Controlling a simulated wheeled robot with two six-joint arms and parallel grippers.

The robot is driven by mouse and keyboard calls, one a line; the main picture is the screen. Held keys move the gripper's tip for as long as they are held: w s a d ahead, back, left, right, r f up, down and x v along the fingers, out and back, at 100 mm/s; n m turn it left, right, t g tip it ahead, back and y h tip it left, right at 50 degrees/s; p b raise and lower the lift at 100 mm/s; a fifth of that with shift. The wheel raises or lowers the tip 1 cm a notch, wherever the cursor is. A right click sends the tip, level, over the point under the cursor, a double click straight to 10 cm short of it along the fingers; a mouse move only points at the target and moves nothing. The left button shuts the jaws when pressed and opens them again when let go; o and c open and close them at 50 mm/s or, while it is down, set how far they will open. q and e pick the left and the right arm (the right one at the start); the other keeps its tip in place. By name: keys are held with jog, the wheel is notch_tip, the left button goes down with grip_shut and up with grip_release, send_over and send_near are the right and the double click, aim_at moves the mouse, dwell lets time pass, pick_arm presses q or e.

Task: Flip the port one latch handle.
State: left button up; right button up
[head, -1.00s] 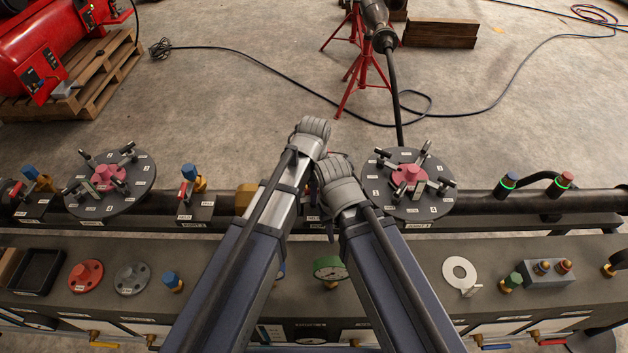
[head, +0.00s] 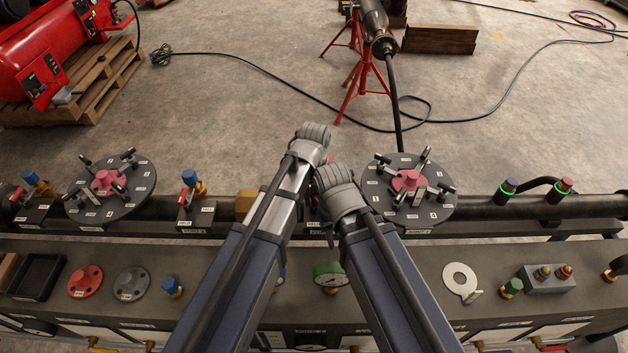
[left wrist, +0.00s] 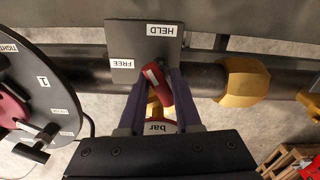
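A red latch handle (left wrist: 157,90) stands at a dark plate (left wrist: 145,45) labelled HELD and FREE in the left wrist view. It leans slightly to the left, its top pointing towards the plate. My left gripper (left wrist: 160,88) has one purple finger on each side of it. Whether the fingers press on it is not clear.
A flanged disc (head: 408,192) with pink hub and clamps is close on the right; another disc (head: 108,190) is further left. A yellow fitting (left wrist: 243,82) sits on the pipe beside the plate. A gauge (head: 328,275) is on the bench under my arms.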

pick_arm(q)
jog(key=m, duration=0.3)
jog(key=shift+m, duration=0.3)
jog(key=n, duration=0.2)
jog(key=shift+n, duration=0.3)
notch_tip(320, 180, up, 7)
jog(key=p, duration=0.7)
